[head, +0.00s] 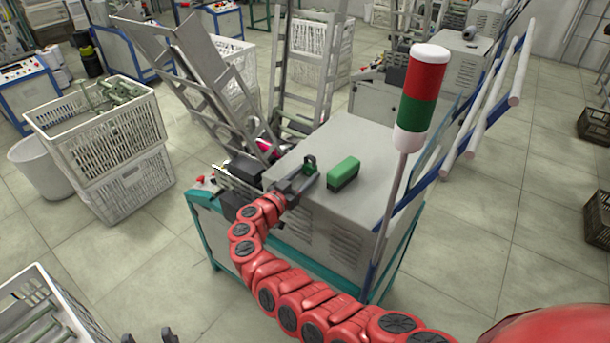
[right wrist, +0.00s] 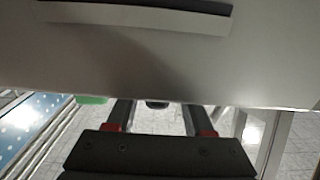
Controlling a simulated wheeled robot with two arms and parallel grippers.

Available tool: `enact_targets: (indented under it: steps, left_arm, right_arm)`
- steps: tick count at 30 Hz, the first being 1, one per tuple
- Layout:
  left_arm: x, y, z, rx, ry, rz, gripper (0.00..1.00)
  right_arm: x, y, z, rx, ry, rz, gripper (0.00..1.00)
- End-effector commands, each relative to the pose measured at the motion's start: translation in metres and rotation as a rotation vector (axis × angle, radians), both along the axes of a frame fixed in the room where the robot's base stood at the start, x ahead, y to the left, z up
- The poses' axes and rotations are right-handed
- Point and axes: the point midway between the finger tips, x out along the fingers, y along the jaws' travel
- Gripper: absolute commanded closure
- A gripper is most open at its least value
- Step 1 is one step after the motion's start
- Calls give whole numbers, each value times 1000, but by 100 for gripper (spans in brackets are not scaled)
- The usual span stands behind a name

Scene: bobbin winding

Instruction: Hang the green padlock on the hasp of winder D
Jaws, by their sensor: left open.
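The green padlock (head: 311,165) shows in the head view at the top left edge of a grey winder cabinet (head: 365,140). My right gripper (head: 300,182), on the red arm, is just beside it, its fingers reaching toward it. In the right wrist view the fingers of this gripper (right wrist: 158,118) stand apart. A small dark thing (right wrist: 157,104) shows between them, too unclear to name; contact with the padlock cannot be told. My left gripper (head: 149,338) is open and empty at the bottom edge of the head view. I cannot make out the hasp or a letter D.
A green box (head: 343,173) lies on the cabinet top. A red, green and white signal lamp (head: 421,95) on a pole stands at the cabinet's near right corner, beside slanted rails. Stacked white crates (head: 100,125) stand at left, another crate (head: 35,315) at lower left. Floor between is clear.

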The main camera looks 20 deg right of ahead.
Motion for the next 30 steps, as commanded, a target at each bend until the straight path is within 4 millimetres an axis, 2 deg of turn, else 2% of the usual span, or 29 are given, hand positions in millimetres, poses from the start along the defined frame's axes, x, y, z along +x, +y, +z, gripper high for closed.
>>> enact_targets:
  steps: [1, 5, 6, 13, 24, 30]
  left_arm:
    - [0, 0, 0, 0, 0, 0, 43]
    - [0, 0, 0, 0, 0, 0, 43]
    - [0, 0, 0, 0, 0, 0, 43]
    - [0, 0, 7, 0, 0, 0, 43]
    - [0, 0, 54, 0, 0, 0, 43]
    - [0, 0, 53, 0, 0, 0, 43]
  right_arm:
    - [0, 0, 0, 0, 0, 0, 75]
    - [0, 0, 0, 0, 0, 0, 98]
    - [0, 0, 0, 0, 0, 0, 100]
    - [0, 0, 7, 0, 0, 0, 100]
    - [0, 0, 51, -1, 0, 0, 100]
    - [0, 0, 50, 0, 0, 0, 100]
